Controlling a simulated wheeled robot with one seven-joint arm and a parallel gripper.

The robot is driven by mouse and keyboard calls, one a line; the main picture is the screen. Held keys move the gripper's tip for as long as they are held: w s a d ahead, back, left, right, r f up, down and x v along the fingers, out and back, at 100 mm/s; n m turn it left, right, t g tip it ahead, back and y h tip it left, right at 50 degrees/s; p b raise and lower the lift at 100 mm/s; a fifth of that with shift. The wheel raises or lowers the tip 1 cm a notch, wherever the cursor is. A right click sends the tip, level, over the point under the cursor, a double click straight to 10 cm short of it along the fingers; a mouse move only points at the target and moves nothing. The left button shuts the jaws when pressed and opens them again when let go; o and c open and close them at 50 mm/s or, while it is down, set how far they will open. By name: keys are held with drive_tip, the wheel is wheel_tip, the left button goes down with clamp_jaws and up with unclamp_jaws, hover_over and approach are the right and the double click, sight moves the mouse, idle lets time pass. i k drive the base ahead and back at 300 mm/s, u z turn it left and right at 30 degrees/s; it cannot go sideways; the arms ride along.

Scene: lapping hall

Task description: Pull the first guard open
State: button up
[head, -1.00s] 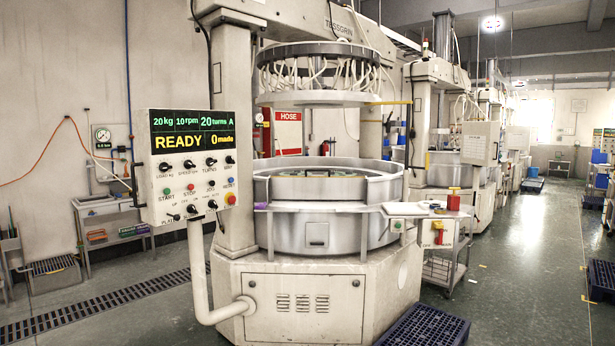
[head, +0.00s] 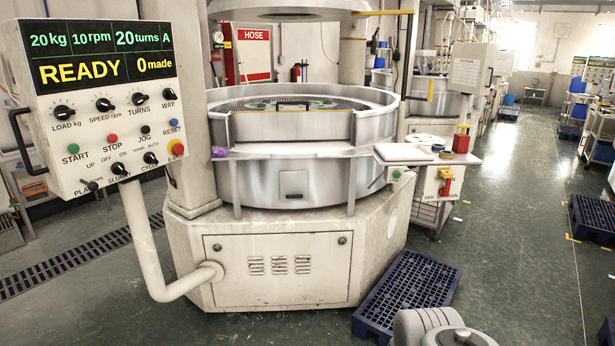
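The first machine (head: 290,245) stands in the middle of the head view. A round silver guard wall (head: 375,110) rings its plate, high at the back and sides. A lower curved front panel (head: 290,128) has a thin yellow top edge. I cannot tell for sure which part is the moving guard. A pale ledge (head: 300,151) runs below this panel. The plate with greenish rings (head: 290,104) shows inside, under the raised upper head (head: 285,5). My gripper is not in view; grey rounded parts at the bottom right look like my arm.
A control panel (head: 105,105) reads READY, 0 made, on a bent pipe (head: 145,240) at left. A dark blue pallet (head: 408,292) lies at front right. A side shelf (head: 403,152) and switch box (head: 438,186) jut out right. The aisle floor (head: 510,220) is clear.

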sight(272, 126)
drive_tip(key=u, duration=0.25)
drive_tip(key=i, duration=2.45)
drive_tip(key=u, duration=0.55)
